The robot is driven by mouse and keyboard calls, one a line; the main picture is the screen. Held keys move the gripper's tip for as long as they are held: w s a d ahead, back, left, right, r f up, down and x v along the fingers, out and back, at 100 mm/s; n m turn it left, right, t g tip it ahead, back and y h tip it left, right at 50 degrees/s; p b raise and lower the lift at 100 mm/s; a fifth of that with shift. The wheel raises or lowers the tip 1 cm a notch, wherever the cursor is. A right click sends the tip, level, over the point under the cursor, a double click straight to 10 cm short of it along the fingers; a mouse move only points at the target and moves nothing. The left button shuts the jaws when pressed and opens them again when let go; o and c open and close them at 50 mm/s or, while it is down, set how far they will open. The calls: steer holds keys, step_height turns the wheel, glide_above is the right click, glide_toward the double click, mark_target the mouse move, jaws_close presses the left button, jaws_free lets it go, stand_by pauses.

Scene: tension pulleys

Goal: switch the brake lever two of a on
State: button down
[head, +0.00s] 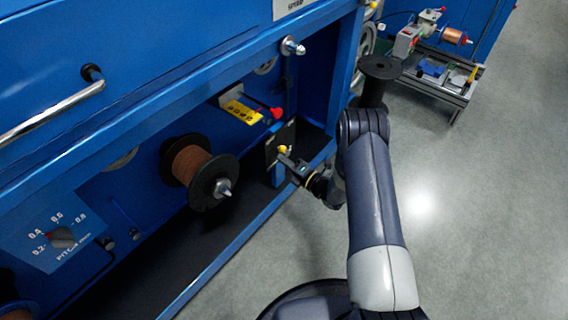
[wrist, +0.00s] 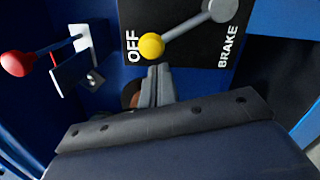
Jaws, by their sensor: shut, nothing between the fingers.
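The brake lever has a yellow knob (wrist: 152,46) on a grey arm, mounted on a black plate (wrist: 185,15) with the words OFF and BRAKE. In the wrist view the knob sits close to OFF, and the arm runs up right to a round grey pivot (wrist: 221,8). The yellow knob also shows in the head view (head: 283,149). My gripper (wrist: 158,72) is shut and empty, its tips just below the knob in the wrist view. I cannot tell whether they touch it. In the head view my gripper (head: 286,162) is at the plate.
A red-knobbed lever (wrist: 17,63) is left of the plate in the wrist view. A copper wire spool (head: 192,165) is left of my gripper in the head view. The blue machine frame (head: 345,60) stands close by. Open floor (head: 475,200) lies to the right.

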steer(key=shift+w+d+r+m, duration=0.15)
steer(key=shift+w+r+m, duration=0.05)
steer(key=shift+m, duration=0.2)
